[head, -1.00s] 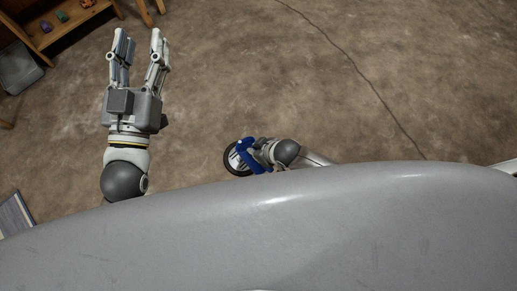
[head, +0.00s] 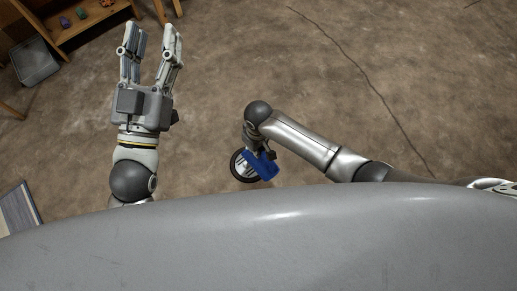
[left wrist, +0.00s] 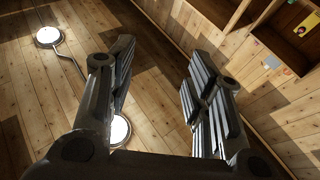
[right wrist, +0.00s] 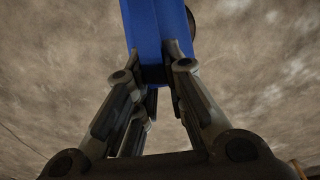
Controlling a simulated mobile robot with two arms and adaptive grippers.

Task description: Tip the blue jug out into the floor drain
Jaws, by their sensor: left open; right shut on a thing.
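The blue jug (head: 264,166) is low over the floor in the head view, overlapping the right side of the round floor drain (head: 238,167), a dark ring with a pale grate. My right gripper (head: 254,143) is shut on the jug. In the right wrist view the fingers clasp a flat blue part of the jug (right wrist: 156,30), and a dark edge shows behind it. I cannot tell the jug's exact tilt, and its mouth and contents are hidden. My left gripper (head: 153,48) is open and empty, away to the left; its spread fingers show in the left wrist view (left wrist: 158,75).
A wooden shelf (head: 85,28) with small objects stands at the upper left, a grey bin (head: 35,62) beside it. A book-like panel (head: 18,210) lies at the lower left. The cracked floor to the right is clear. The left wrist view shows pine planks and round lamps (left wrist: 48,36).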

